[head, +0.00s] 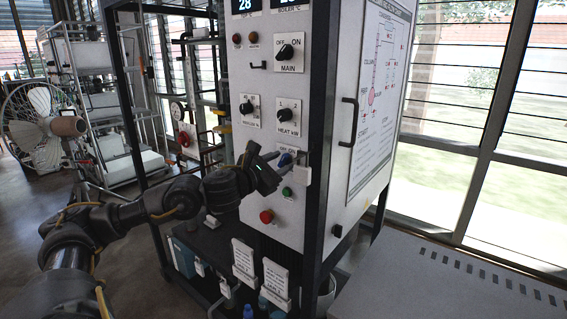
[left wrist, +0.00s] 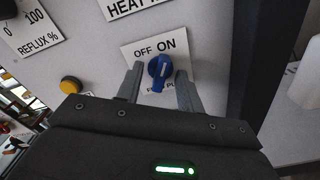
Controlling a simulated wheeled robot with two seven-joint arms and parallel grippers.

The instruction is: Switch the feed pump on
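The feed pump switch is a blue knob (left wrist: 160,70) on a white plate (left wrist: 132,54) marked OFF on the left and ON on the right. Its lower label is partly hidden by my gripper. The knob's grip stands nearly upright in the left wrist view; I cannot tell surely which mark it points to. In the head view the knob (head: 285,159) is partly covered by my left gripper (head: 280,160). This gripper (left wrist: 159,88) is open, with one finger on each side of the knob and small gaps visible. My right gripper is out of view.
Nearby on the cabinet front are the HEAT knob (head: 285,115), MAIN knob (head: 286,51), REFLUX knob (head: 247,108), a green button (head: 287,191) and a red button (head: 266,216). A dark frame post (head: 318,120) stands close right of the switch. A yellow button (left wrist: 71,85) lies left.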

